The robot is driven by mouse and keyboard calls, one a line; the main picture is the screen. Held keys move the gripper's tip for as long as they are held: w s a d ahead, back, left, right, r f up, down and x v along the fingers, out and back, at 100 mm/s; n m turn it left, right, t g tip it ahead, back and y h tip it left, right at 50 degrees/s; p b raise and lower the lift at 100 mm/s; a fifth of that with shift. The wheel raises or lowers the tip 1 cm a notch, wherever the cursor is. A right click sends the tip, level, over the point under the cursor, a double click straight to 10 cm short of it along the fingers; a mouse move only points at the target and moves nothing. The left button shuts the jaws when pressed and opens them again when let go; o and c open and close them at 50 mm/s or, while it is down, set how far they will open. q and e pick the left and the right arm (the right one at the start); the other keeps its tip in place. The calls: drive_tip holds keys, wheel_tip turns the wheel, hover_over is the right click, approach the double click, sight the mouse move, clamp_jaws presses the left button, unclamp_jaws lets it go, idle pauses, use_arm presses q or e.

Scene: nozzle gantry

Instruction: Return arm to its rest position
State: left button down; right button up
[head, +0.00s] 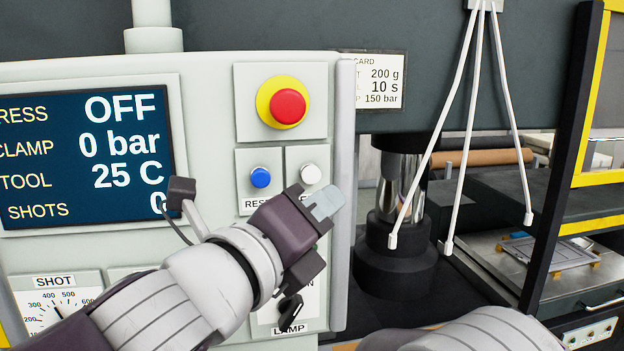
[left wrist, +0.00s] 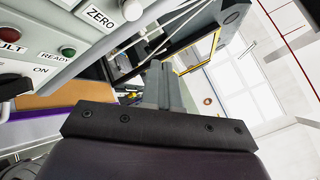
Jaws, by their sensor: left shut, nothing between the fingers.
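My left arm comes in from the lower left in the head view. Its gripper (head: 324,202) is shut and empty, in front of the control panel (head: 210,90), just below the white button (head: 311,174). In the left wrist view the closed fingers (left wrist: 163,88) point away from the camera, with panel buttons to their left. I cannot tell from the head view how far the gripper is from the panel face. Part of my right arm shows at the bottom of the head view; its gripper is out of view.
The panel carries a red emergency button (head: 288,106), a blue button (head: 260,177) and a screen (head: 85,155) reading OFF. Right of it stand a press column (head: 400,195), hanging white rods (head: 466,130) and a black-and-yellow frame (head: 560,150).

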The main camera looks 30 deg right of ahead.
idle(0.5)
use_arm(q)
drive_tip(key=w+a+f+n+g+y, duration=0.15)
drive_tip(key=a+f+n+y, duration=0.3)
drive_tip(key=f+n, duration=0.45)
drive_tip(key=w+a+f+n+y+b, duration=0.1)
drive_tip(key=w+a+f+n+y, duration=0.2)
drive_tip(key=a+f+n, duration=0.65)
drive_tip(key=w+a+f+n+g+y, duration=0.15)
drive_tip(key=f+n+y, duration=0.35)
drive_tip(key=f, duration=0.8)
drive_tip(key=s+a+f+n+g+y, duration=0.2)
drive_tip(key=s+a+f+n, duration=0.2)
drive_tip(key=a+f+n, duration=0.3)
drive_tip(key=s+a+f+n+g+y+b, duration=0.1)
drive_tip(key=s+a+f+n+g, duration=0.2)
drive_tip(key=a+f+n, duration=0.4)
drive_tip(key=s+a+f, duration=0.1)
drive_tip(key=a+f, duration=0.1)
drive_tip(key=a, duration=0.6)
drive_tip(key=shift+s+f+y, duration=0.35)
